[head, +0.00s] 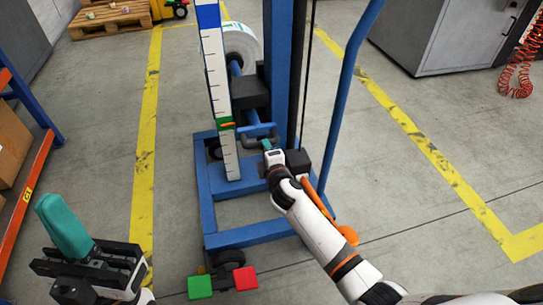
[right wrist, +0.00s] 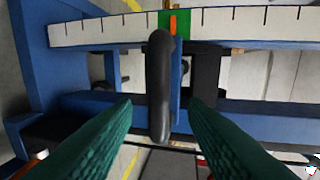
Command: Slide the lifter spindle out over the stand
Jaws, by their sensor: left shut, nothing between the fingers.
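The blue lifter (head: 281,60) stands on the floor in the middle of the head view. A white label roll (head: 242,42) sits behind its scale, with a short blue spindle (head: 235,67) at the roll's centre, partly hidden by the scale and a dark carriage block (head: 250,92). A dark grey handle bar (right wrist: 160,85) shows in the right wrist view. My right gripper (head: 266,144) is at the handle, its teal fingers (right wrist: 160,108) apart with the bar's near end between them. I cannot tell contact. My left gripper (head: 55,212) is shut and empty at lower left. I cannot make out the stand.
A white scale (head: 218,90) with a green marker (right wrist: 174,22) stands beside the handle. Red (head: 245,279) and green (head: 200,287) pedals are at the lifter's foot. An orange-edged shelf (head: 22,190) is at left. Yellow floor lines (head: 144,170) flank clear floor.

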